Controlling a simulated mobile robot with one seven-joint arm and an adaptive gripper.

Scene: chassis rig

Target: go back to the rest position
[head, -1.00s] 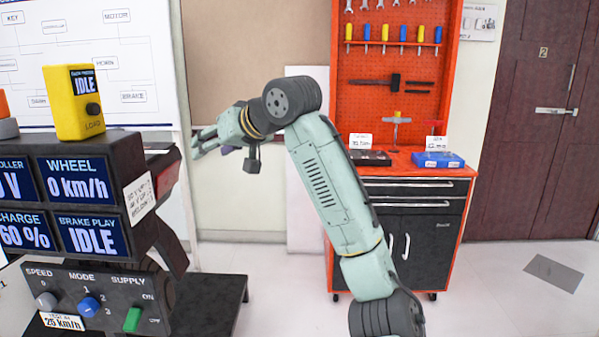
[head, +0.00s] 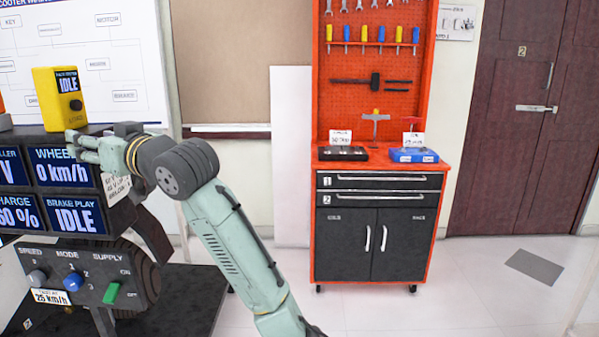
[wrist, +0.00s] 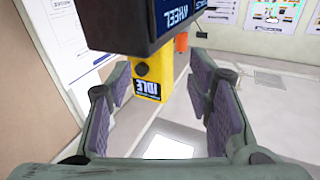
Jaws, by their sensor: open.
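My gripper (head: 82,147) is at the left in the head view, at the end of my pale green arm. It overlaps the right side of the dark display rig (head: 60,244) in the picture. In the wrist view my gripper (wrist: 170,90) has its two purple-padded fingers spread wide, with nothing held between them. A yellow box (head: 58,100) with an IDLE screen stands on top of the rig. The yellow box also shows beyond the fingers in the wrist view (wrist: 152,72). I cannot tell whether the fingers touch the rig.
A red and black tool cabinet (head: 343,247) with a pegboard stands at the centre right. A blue tray (head: 413,156) and a black tray (head: 343,153) lie on its top. The floor (head: 470,285) to the right is clear, apart from a grey mat (head: 534,266).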

